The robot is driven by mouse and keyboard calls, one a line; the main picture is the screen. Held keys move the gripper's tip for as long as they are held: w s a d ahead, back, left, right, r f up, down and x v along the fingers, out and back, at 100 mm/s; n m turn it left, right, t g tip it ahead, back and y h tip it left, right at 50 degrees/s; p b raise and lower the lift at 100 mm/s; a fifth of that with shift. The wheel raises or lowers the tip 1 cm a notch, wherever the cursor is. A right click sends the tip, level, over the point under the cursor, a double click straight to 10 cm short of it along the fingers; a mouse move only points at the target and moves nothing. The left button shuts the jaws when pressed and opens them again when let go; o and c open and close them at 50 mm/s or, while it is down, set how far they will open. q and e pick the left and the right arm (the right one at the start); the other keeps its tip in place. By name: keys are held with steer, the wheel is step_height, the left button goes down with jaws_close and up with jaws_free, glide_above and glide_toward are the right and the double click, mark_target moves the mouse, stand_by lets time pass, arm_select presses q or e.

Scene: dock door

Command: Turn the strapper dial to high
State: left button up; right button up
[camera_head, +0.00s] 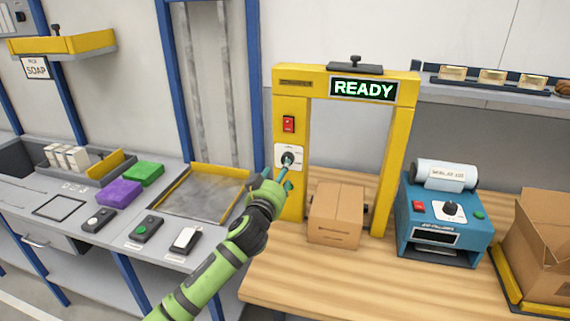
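The strapper (397,150) is a yellow arch on the wooden bench, with a lit sign (363,89) reading READY. Its dial (288,157) is a dark knob on a white plate on the left post, below a red switch (289,124). My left gripper (284,168), on a green arm from below left, has its teal fingers at the dial. The fingertips overlap the knob; whether they grip it, and the dial's setting, are too small to tell. My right gripper is not in view.
A closed cardboard box (336,214) sits in the arch opening. A blue machine (447,222) with its own knob stands to the right, beside an open carton (540,245). At left, a grey counter (60,235) holds soap blocks and small switches.

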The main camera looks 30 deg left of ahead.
arm_select(q)
steer(key=shift+p+x, duration=0.7)
steer(key=shift+x, duration=2.2)
